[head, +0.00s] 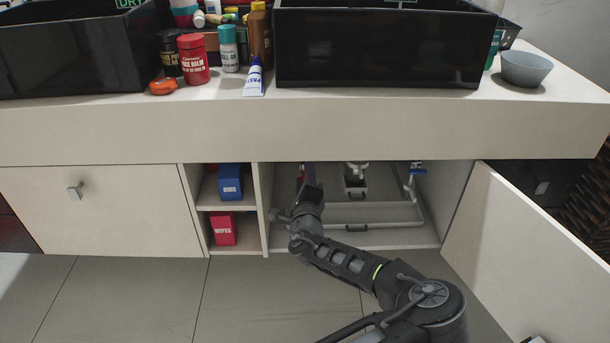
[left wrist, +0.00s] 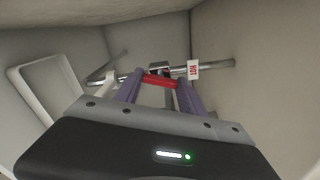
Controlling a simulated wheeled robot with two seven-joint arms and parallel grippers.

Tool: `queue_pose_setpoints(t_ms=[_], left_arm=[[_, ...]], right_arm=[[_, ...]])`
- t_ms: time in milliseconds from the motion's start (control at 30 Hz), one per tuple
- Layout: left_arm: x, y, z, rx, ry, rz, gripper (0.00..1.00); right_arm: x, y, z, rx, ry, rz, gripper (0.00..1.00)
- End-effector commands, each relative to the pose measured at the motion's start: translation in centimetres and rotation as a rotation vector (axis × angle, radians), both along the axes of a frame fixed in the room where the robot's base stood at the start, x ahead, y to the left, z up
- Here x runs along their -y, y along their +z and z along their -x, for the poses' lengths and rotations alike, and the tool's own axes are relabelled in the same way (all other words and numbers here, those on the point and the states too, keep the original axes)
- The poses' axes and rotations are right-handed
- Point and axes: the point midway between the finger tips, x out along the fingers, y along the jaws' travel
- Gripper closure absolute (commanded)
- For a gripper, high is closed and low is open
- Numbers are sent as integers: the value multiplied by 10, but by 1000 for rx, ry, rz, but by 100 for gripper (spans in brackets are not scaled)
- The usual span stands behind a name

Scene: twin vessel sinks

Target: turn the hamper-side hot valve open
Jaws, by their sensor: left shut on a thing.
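The hot valve shows in the left wrist view as a red handle (left wrist: 160,81) on a metal pipe, beside a white tag (left wrist: 194,69) marked HOT. My left gripper (left wrist: 159,84) is shut on this red handle, with one purple finger at each side. In the head view my left gripper (head: 307,188) reaches into the open cabinet under the right sink, and a bit of red (head: 304,171) shows just behind it. The gripper and arm hide most of the valve there. A blue-handled valve (head: 416,169) is at the cabinet's right. My right gripper is not in view.
The open cabinet door (head: 535,235) stands to the right of my arm. A divider (head: 264,208) and shelves with a blue box (head: 230,184) and a red wipes box (head: 222,229) are at the left. A drain trap (head: 356,180) hangs in the cabinet's middle. Dark wickerwork (head: 592,205) stands far right.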

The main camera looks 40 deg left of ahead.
Motion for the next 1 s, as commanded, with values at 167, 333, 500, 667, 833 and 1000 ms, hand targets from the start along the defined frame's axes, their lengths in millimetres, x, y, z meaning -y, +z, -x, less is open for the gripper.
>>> queue_pose_setpoints(t_ms=[167,333,500,667,833,1000], left_arm=[[0,1,0,95,1,128,93],[0,1,0,167,1,222,93],[0,0,0,215,0,284,93],[0,0,0,236,0,312,93],[0,0,0,243,0,319,93],[0,0,0,243,0,319,93]], right_arm=[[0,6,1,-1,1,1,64],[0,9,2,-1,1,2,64],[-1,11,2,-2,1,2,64],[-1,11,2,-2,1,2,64],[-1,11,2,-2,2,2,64],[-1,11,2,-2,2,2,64]])
